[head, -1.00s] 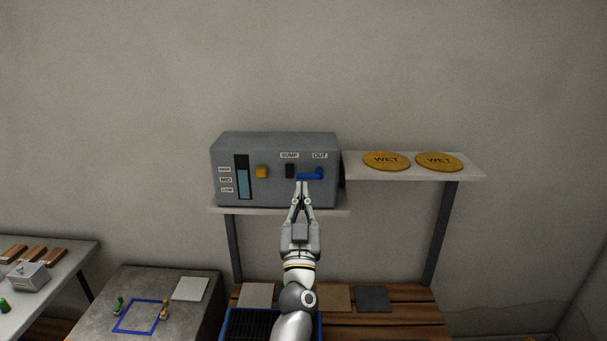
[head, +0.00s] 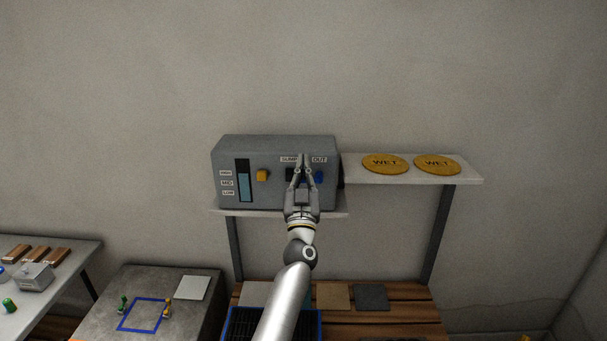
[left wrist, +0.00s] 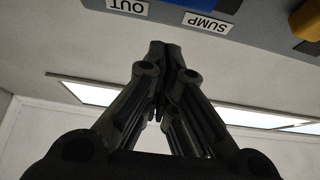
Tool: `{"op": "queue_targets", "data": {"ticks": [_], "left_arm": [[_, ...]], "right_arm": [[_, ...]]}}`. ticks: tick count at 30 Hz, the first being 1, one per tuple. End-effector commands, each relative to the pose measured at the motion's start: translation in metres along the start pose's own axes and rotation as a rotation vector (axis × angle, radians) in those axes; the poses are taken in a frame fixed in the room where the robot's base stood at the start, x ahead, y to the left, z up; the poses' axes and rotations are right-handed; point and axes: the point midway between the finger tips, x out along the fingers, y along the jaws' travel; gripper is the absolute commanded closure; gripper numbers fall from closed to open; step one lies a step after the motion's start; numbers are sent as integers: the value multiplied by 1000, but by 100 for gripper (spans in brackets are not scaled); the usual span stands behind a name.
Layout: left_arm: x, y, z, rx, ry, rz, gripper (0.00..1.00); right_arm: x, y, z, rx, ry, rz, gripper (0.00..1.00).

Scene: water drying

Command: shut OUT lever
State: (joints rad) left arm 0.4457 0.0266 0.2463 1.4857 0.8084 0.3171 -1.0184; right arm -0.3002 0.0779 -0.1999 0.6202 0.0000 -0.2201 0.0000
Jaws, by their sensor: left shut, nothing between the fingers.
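The grey control box (head: 228,150) stands on a wall shelf, with SUMP and OUT labels on its front. The blue OUT lever (head: 319,177) shows just right of my left gripper. Its left part is hidden behind the gripper, so I cannot tell its full angle. My left gripper (head: 304,157) is shut and empty, its fingertips in front of the box between the two labels. In the left wrist view the shut fingertips (left wrist: 164,46) point toward the OUT label (left wrist: 128,6) and SUMP label (left wrist: 207,22), seen upside down. My right gripper is out of view.
A yellow button (head: 262,175) and a level gauge (head: 243,180) are left on the box. Two yellow WET discs (head: 386,164) lie on the shelf (head: 400,178) to the right. A wooden bench (head: 405,320) stands below. The wall above is clear.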

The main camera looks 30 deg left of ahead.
Motion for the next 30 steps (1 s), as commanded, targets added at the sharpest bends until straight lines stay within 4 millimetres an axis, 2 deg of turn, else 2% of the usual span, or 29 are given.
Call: {"op": "queue_targets", "data": {"ticks": [1,7,21,30], "left_arm": [[-5,0,12,8,-7,4,100],[-11,0,26,3,-5,2,100],[-12,-1,29,-2,-4,-1,100],[-8,-10,35,-47,-4,-28,100]], "right_arm": [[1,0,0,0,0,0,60],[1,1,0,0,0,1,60],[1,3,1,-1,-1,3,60],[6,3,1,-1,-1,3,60]]}}
